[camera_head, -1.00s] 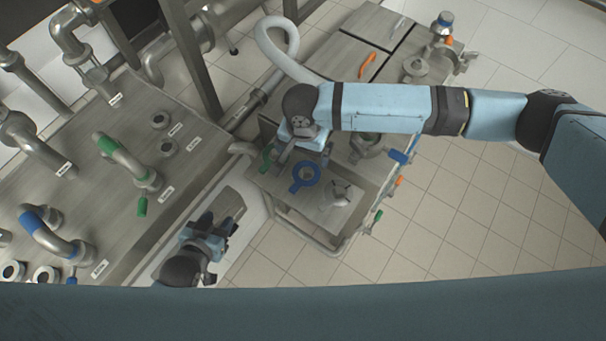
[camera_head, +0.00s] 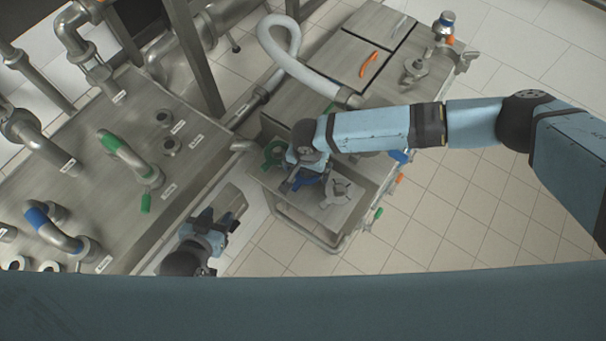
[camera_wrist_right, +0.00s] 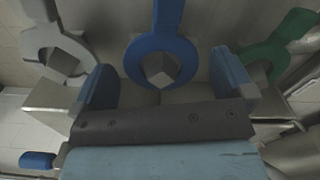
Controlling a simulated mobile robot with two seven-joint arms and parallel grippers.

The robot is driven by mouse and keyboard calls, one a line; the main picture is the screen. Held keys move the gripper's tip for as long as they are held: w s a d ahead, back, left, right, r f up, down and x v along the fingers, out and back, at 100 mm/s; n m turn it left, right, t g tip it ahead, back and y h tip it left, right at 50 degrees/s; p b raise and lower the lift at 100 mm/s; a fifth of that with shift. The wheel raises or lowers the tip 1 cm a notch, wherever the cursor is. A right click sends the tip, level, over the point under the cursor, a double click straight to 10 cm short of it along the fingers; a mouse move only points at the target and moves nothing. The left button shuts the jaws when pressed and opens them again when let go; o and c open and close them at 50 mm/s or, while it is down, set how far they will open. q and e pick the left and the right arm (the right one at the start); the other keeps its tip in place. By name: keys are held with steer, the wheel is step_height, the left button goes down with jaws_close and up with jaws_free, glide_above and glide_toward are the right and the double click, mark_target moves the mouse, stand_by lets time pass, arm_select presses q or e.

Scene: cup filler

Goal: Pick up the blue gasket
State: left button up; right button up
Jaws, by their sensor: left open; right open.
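The blue gasket (camera_wrist_right: 160,45) is a flat ring with a handle and lies on the cart's low front shelf. In the right wrist view it lies ahead, between the two fingers of my open right gripper (camera_wrist_right: 166,84). In the head view my right gripper (camera_head: 299,180) is over the gasket and hides most of it; a blue patch shows under it. The fingers appear apart from the ring, with nothing between them gripped. My left gripper (camera_head: 217,221) is open and empty, to the left of the cart.
A grey gasket (camera_head: 343,190) and a green gasket (camera_head: 272,154) flank the blue one closely on the shelf. The pipe table (camera_head: 110,200) with a green-marked and a blue-marked bent pipe stands at left. An orange gasket-like part (camera_head: 369,63) lies farther back on the cart.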

steer(key=shift+c, duration=0.5)
steer(key=c, duration=0.7)
steer(key=shift+r, duration=0.1)
steer(key=shift+c, duration=0.2)
